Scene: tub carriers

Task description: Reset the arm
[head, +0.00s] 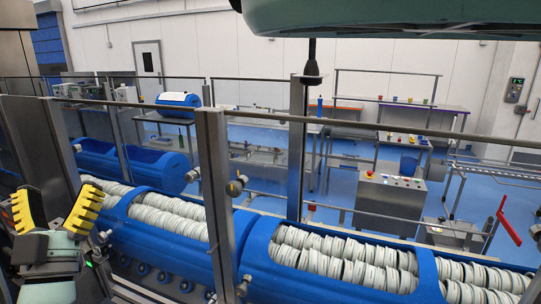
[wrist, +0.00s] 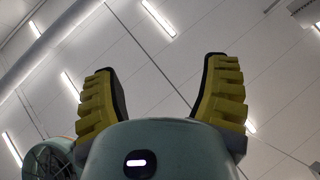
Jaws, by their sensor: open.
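My gripper (head: 54,210) shows at the lower left of the head view. Its two yellow ribbed fingers point up and stand apart, with nothing between them. In the wrist view the gripper (wrist: 161,90) is also open and empty. Only the ceiling with its lights and a pipe lies behind the fingers there.
Blue tubs (head: 260,262) filled with rows of pale discs stand behind a glass guard with metal posts (head: 216,200). An emptier blue tub (head: 150,168) lies further back. A grey control box (head: 390,203) and worktables stand beyond. The gripper appears close to the guard's left side.

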